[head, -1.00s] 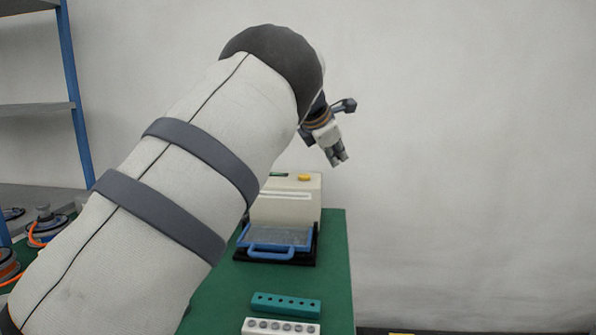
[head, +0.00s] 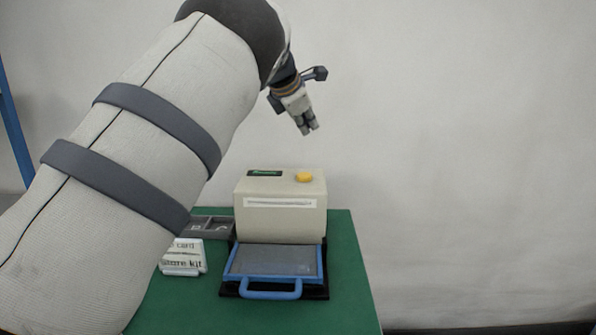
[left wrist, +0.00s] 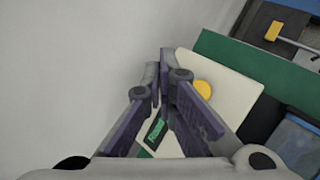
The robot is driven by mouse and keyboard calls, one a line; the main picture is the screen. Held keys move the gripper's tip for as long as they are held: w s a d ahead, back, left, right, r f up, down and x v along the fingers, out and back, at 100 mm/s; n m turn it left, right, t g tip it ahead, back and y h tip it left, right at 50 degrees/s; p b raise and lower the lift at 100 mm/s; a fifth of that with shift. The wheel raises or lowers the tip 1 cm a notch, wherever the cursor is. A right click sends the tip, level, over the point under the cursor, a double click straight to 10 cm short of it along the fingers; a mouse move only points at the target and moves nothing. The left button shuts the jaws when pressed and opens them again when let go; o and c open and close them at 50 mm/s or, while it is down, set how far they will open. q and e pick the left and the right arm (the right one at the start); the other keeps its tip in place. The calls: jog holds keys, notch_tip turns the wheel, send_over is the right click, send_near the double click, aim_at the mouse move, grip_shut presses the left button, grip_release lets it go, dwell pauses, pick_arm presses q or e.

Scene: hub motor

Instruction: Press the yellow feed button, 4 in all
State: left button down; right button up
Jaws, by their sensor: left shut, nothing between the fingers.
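The yellow feed button (head: 304,177) is a round cap on top of the cream machine (head: 280,222), near its right side. My left gripper (head: 310,130) is shut and empty, pointing down in the air above the button, clearly apart from it. In the left wrist view the button (left wrist: 203,89) shows just right of my shut fingers (left wrist: 166,55), on the machine's pale top. A green label (head: 264,173) sits on the top at the left. My right gripper is in neither view.
A blue-handled tray (head: 272,288) sits in front of the machine on the green table (head: 345,280). A white kit label stand (head: 183,257) and a grey bin (head: 212,226) are at its left. My left arm covers the left side.

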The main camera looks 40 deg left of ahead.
pick_arm(q)
jog(key=shift+s+d, duration=0.1)
jog(key=shift+d, duration=0.1)
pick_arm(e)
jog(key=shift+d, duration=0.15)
pick_arm(q)
send_over(306, 176)
notch_tip(306, 176, down, 6)
jog(key=shift+f+b, duration=0.25)
jog(key=shift+b, duration=0.2)
jog(key=shift+f, duration=1.05)
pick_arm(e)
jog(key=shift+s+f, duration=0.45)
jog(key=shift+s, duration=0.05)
pick_arm(q)
jog(key=shift+f, duration=0.45)
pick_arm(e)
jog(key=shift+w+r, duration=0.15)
pick_arm(q)
jog(key=shift+f, duration=0.55)
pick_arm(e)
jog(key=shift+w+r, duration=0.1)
pick_arm(q)
jog(key=shift+r+p, duration=0.1)
jog(key=shift+p, duration=0.2)
jog(key=shift+r, duration=0.9)
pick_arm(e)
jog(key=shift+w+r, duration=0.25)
